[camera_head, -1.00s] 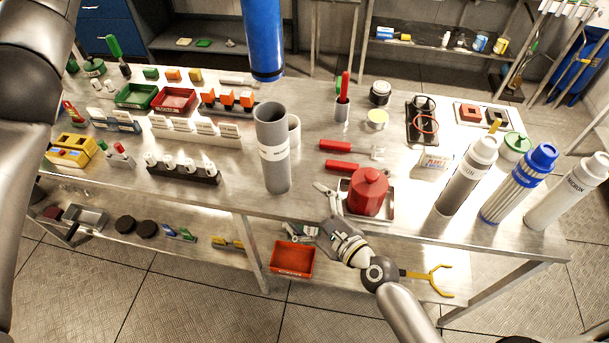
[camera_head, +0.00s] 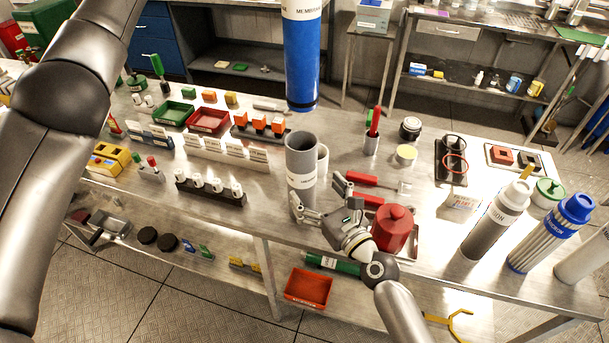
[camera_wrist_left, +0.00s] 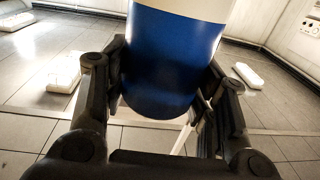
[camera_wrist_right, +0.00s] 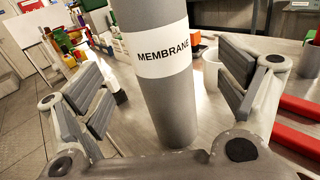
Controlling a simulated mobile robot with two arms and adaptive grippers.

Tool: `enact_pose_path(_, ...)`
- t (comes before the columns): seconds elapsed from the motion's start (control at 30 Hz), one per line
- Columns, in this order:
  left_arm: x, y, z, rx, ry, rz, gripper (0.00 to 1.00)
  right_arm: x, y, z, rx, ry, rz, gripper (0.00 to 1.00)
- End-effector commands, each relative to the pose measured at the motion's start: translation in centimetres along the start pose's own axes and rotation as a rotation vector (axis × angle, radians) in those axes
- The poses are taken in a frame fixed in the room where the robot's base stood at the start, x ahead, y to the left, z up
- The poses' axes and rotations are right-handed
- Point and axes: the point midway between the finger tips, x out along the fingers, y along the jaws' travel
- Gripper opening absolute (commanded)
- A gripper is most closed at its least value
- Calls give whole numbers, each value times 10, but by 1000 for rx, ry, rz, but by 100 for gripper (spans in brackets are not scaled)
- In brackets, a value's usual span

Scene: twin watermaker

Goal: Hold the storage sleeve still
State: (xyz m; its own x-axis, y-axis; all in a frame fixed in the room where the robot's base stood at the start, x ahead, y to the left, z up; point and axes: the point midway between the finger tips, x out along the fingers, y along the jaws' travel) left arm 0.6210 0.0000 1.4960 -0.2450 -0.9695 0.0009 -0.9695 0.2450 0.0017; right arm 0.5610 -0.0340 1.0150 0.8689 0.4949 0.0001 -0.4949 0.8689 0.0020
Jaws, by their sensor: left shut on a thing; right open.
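The storage sleeve (camera_head: 301,165) is a grey upright tube with an open top and a white label, standing on the steel bench. In the right wrist view the sleeve (camera_wrist_right: 162,90) reads MEMBRANE and stands between the spread fingers. My right gripper (camera_head: 318,198) is open at the sleeve's lower part, its fingers not closed on it. My left gripper (camera_wrist_left: 165,80) is shut on a blue cylinder with a white band. In the head view the blue cylinder (camera_head: 301,70) hangs upright above and behind the sleeve; the left gripper is out of that view.
A white cup (camera_head: 323,158) stands just behind the sleeve. A red canister (camera_head: 392,229) on a tray and red-handled tools (camera_head: 362,179) lie right of it. A black rack (camera_head: 209,191) with white-capped vials is to the left. Large filter housings (camera_head: 497,218) stand at the right.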

Motion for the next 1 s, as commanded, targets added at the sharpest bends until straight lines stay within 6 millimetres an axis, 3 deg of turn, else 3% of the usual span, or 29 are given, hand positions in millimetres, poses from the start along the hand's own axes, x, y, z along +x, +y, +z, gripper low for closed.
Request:
enact_pose_path(0.2, 0, 0, -2, 2, 3, 0, 0, 37, 0, 1, -1, -1, 1, 90)
enact_pose_path(0.4, 0, 0, -2, 2, 3, 0, 0, 59, 0, 0, -3, 0, 1, 90)
enact_pose_path(0.87, 0, 0, -2, 3, 3, 1, 0, 69, 0, 0, -2, 0, 0, 90)
enact_pose_path(1.0, 0, 0, -2, 2, 3, 1, 0, 69, 0, 0, -2, 1, 0, 75)
